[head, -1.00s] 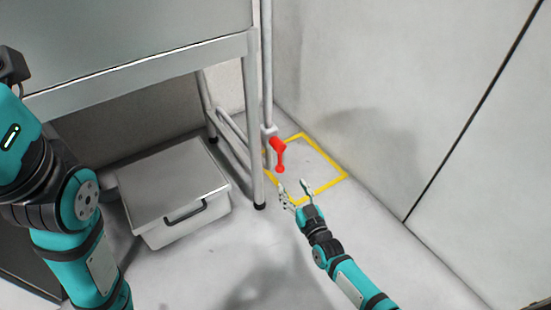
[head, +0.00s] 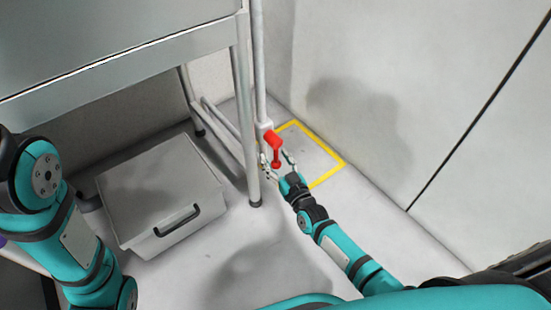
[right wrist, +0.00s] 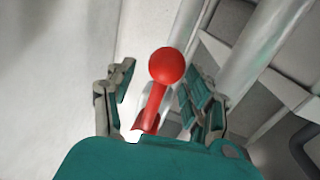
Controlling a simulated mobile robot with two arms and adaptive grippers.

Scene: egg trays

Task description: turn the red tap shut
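The red tap (head: 274,143) sits on a thin upright pipe (head: 260,70) in the corner. Its lever hangs down and ends in a red ball. My right gripper (head: 277,164) is open at the tap, with its fingers on either side of the lever. In the right wrist view, the red tap (right wrist: 156,92) shows its ball end between the open fingers of the right gripper (right wrist: 158,85). I cannot tell whether any finger touches it. My left arm shows at the left of the head view, but its gripper is out of the picture.
A metal table's leg (head: 246,120) stands just left of the pipe. A grey lidded box (head: 162,190) with a dark handle lies on the floor under the table. A yellow square outline (head: 325,178) marks the floor behind the tap. A wall (head: 430,90) closes the right side.

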